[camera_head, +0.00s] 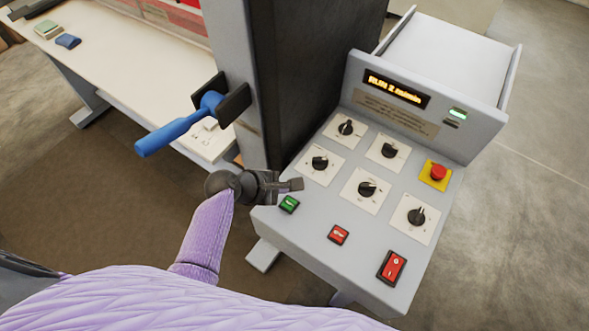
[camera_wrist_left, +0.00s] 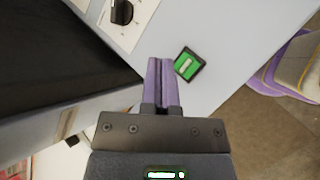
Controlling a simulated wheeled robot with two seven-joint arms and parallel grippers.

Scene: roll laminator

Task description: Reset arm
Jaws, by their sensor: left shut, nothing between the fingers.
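My left gripper (camera_head: 292,185) reaches in over the left edge of the laminator's control panel (camera_head: 315,225). Its fingers are together and empty, just above the green button (camera_head: 289,204). In the left wrist view the shut fingers (camera_wrist_left: 160,85) point beside the green button (camera_wrist_left: 190,64), and I cannot tell whether they touch the panel. My left arm has a purple sleeve. My right gripper is not in view.
The panel carries several black knobs (camera_head: 366,188), a red button (camera_head: 338,235), a red rocker switch (camera_head: 392,267), an emergency stop (camera_head: 438,172) and a lit display (camera_head: 396,88). A dark column (camera_head: 300,70), a blue-handled lever (camera_head: 175,130) and a white table (camera_head: 110,60) stand left.

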